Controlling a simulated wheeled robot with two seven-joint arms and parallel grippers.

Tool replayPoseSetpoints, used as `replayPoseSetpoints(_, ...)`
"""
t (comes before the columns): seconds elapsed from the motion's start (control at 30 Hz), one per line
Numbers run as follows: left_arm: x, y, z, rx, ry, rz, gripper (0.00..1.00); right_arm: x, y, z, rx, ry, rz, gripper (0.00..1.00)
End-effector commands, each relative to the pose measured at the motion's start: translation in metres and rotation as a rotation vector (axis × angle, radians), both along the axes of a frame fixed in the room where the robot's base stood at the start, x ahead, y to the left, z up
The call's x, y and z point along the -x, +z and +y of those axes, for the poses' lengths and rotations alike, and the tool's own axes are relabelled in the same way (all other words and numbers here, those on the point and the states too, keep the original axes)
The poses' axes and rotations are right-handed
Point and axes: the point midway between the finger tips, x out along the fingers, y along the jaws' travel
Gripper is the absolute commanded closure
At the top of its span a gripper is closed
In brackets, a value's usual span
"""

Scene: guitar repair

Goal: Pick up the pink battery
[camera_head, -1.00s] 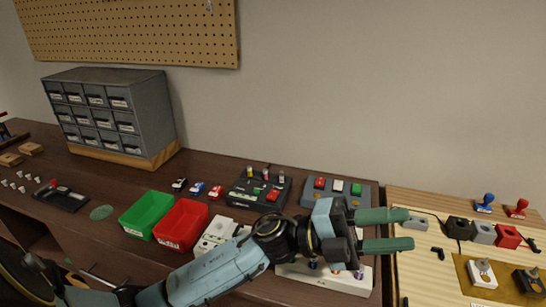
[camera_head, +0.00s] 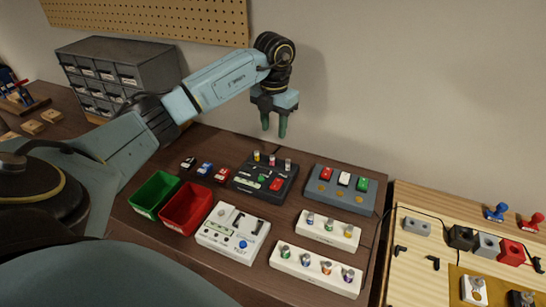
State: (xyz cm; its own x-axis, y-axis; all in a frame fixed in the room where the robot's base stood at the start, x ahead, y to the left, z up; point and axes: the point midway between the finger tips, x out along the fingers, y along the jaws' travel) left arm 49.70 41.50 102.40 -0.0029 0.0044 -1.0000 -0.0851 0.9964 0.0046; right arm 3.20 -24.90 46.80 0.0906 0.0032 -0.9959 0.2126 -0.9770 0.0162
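Several small batteries stand upright in the dark device (camera_head: 264,182) at the middle of the table. Others stand in the white holders to its right, the back holder (camera_head: 328,231) and the front holder (camera_head: 314,272). They are too small for me to tell surely which one is pink. My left gripper (camera_head: 275,127) hangs above and behind the dark device, its two green fingers pointing down. The fingers are apart with nothing between them. My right gripper is not in view.
A green bin (camera_head: 155,194) and a red bin (camera_head: 186,209) stand left of a white tester-like device (camera_head: 233,234). A grey box with coloured buttons (camera_head: 340,190) is at the back right. Small toy cars (camera_head: 205,169) sit behind the bins. A grey drawer cabinet (camera_head: 120,72) stands back left.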

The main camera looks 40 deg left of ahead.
Motion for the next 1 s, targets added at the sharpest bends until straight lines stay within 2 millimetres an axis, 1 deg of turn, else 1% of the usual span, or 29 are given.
replayPoseSetpoints(0.03,0.001,-0.012,-0.001,0.002,0.000,0.003,0.62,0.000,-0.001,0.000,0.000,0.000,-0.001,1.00)
replayPoseSetpoints(0.1,0.000,-0.023,-0.001,0.004,0.000,0.002,0.62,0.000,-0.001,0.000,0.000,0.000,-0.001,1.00)
replayPoseSetpoints(0.2,0.000,-0.033,-0.001,0.004,-0.001,0.000,0.62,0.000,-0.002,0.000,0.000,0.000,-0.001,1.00)
replayPoseSetpoints(0.37,0.001,-0.043,-0.001,0.004,-0.002,-0.001,0.62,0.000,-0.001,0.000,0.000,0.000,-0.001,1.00)
replayPoseSetpoints(0.57,0.009,-0.072,-0.001,0.005,-0.002,0.002,0.62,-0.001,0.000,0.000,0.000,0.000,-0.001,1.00)
replayPoseSetpoints(0.63,0.008,-0.081,-0.001,0.006,-0.002,-0.001,0.62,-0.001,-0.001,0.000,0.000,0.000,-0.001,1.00)
replayPoseSetpoints(0.77,0.008,-0.090,-0.001,0.005,-0.003,-0.001,0.62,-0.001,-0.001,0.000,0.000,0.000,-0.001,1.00)
replayPoseSetpoints(0.97,0.007,-0.090,-0.001,0.004,-0.003,-0.003,0.62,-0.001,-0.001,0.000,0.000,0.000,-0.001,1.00)
replayPoseSetpoints(1.0,0.007,-0.090,-0.001,0.004,-0.003,-0.003,0.64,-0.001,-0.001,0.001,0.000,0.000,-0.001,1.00)
